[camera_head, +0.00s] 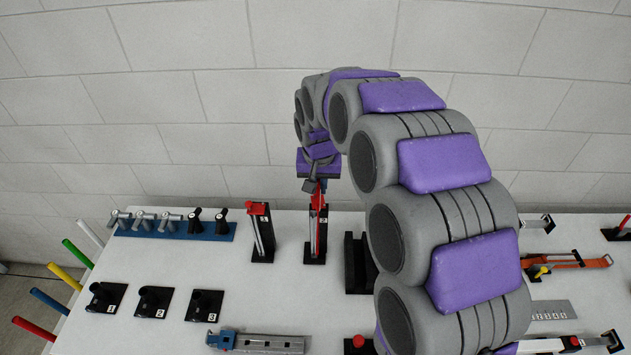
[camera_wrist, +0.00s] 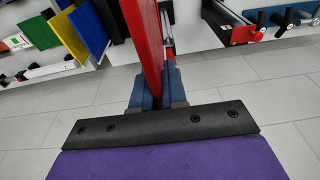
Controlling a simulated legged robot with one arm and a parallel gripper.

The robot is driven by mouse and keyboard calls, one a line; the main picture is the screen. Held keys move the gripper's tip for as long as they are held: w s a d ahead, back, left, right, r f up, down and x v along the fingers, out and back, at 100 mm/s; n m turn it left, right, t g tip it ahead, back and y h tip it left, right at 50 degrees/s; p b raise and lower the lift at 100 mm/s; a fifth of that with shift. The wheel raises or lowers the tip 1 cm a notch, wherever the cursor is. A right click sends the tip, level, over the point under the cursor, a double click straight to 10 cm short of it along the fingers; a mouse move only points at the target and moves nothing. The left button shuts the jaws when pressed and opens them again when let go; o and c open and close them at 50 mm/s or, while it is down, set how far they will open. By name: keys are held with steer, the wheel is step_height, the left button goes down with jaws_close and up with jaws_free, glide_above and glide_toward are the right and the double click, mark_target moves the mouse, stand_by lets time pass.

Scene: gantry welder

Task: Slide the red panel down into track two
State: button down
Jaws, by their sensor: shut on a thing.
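The red panel (camera_wrist: 147,45) is long and narrow and stands edge-on between the blue fingertips of my gripper (camera_wrist: 158,95) in the wrist view. My gripper is shut on it. In the head view my gripper (camera_head: 313,183) is over a dark upright stand (camera_head: 314,253) at the back middle of the table, with red showing just below the jaws. A similar upright stand (camera_head: 262,238) with a red top is to its left.
A black block (camera_head: 357,275) right of the stand is partly hidden by my arm. A blue rack (camera_head: 175,230) with several handles is at the back left. Numbered black bases (camera_head: 152,300) and a blue-and-grey tool (camera_head: 255,342) are nearer. Yellow and blue panels (camera_wrist: 60,32) show in the wrist view.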

steer(key=shift+d, duration=0.15)
steer(key=shift+s+a+f+b, duration=0.1)
steer(key=shift+f+b, duration=0.1)
steer(key=shift+f, duration=0.15)
steer(key=shift+a+f+b, duration=0.1)
steer(key=shift+f+b, duration=0.05)
steer(key=shift+f, duration=0.15)
steer(key=shift+a+r, duration=0.15)
steer(key=shift+r, duration=0.4)
stand_by(1.3)
steer(key=shift+a, duration=0.15)
